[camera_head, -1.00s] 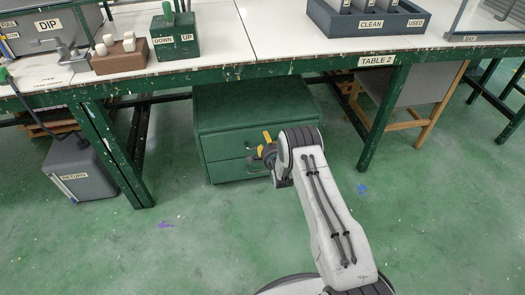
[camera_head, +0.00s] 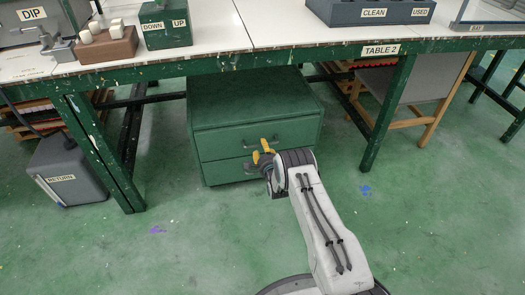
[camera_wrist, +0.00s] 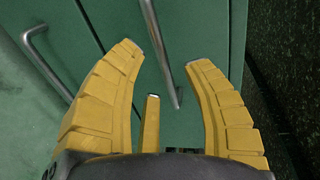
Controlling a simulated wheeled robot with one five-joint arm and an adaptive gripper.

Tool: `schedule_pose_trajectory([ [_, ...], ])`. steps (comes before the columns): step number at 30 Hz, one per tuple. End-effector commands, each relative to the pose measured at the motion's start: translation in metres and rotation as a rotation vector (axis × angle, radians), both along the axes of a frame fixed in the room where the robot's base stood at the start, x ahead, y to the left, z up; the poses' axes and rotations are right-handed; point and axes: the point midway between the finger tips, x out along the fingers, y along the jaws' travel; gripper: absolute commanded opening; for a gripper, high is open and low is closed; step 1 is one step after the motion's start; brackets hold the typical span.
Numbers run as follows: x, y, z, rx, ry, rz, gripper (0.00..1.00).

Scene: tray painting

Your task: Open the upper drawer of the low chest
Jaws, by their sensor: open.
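The low chest (camera_head: 255,90) is green and stands under the table, with an upper drawer (camera_head: 222,140) and a lower drawer (camera_head: 222,172), both shut. Each drawer has a grey bar handle; my gripper partly covers them in the head view. My gripper (camera_head: 261,151) has yellow fingers, is open and is close to the chest front. In the wrist view, the upper drawer's handle (camera_wrist: 162,45) lies between the open fingertips of my gripper (camera_wrist: 167,52), apparently not clasped. The lower drawer's handle (camera_wrist: 47,66) is left of the left finger.
The table (camera_head: 290,57) spans above the chest, with a green leg (camera_head: 388,115) to the right and another (camera_head: 98,145) to the left. A grey RETURN bin (camera_head: 70,175) stands at the left.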

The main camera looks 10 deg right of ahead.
Motion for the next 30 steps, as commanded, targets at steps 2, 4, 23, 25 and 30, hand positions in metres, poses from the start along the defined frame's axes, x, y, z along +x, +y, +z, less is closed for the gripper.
schedule_pose_trajectory([
  [2,0.006,0.000,-0.004,0.000,-0.003,0.000,0.45],
  [4,0.012,0.000,-0.004,0.000,-0.002,0.000,0.45],
  [23,0.028,0.000,-0.005,0.000,0.001,0.000,0.45],
  [25,0.028,0.000,-0.005,0.000,0.001,0.000,0.46],
  [30,0.028,0.000,-0.005,0.000,0.001,0.000,0.31],
])
